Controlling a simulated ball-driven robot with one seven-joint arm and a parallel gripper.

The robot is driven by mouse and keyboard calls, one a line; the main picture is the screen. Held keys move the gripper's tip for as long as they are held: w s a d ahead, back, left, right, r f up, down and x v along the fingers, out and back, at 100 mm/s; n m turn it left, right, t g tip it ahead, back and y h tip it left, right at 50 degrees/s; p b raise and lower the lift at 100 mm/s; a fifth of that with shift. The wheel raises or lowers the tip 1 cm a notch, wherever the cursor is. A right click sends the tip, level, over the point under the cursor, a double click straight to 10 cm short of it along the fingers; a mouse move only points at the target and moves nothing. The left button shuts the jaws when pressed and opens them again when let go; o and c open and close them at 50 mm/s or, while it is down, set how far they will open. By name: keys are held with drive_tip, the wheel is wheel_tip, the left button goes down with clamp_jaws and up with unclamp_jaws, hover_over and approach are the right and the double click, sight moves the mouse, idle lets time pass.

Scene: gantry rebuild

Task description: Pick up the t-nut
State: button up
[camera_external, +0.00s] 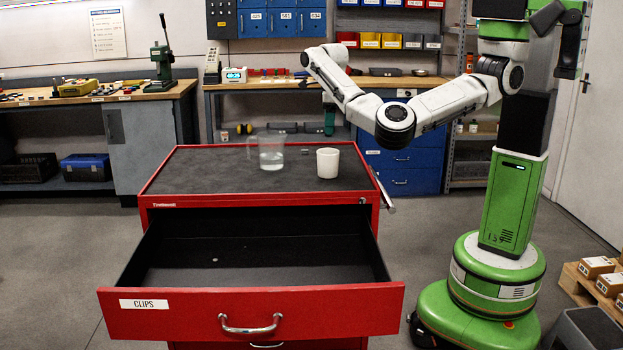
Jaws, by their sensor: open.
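A small light piece (214,260) lies on the dark floor of the open drawer, left of its middle. Another small grey piece (305,152) lies on the cabinet top between the clear jug and the white cup. Both are too small for me to tell which is the t-nut. My gripper (303,78) is small and dark at the end of my raised white arm, high above the cabinet top in the picture and apart from both pieces. It is open and looks empty; its fingers are hard to make out.
The red cabinet (160,182) has its top drawer (185,316), labelled CLIPS, pulled out. A clear jug (271,155) with some liquid and a white cup (328,163) stand on top. A back workbench (440,82) and a pallet with boxes (570,280) are around. The drawer is mostly bare.

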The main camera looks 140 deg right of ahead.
drive_tip(key=shift+m+t+y, duration=0.3)
drive_tip(key=shift+m+y, duration=0.2)
drive_tip(key=shift+m, duration=0.3)
drive_tip(key=f, duration=0.3)
drive_tip(key=s+f, duration=0.1)
drive_tip(key=f, duration=0.1)
drive_tip(key=shift+s+a, duration=0.1)
drive_tip(key=shift+a, duration=0.2)
drive_tip(key=shift+s+f+p, duration=0.2)
drive_tip(key=shift+f+p, duration=0.05)
drive_tip(key=shift+f, duration=1.1)
drive_tip(key=shift+s+f+p, duration=0.2)
drive_tip(key=shift+f, duration=1.15)
drive_tip(key=shift+c, duration=0.4)
clamp_jaws()
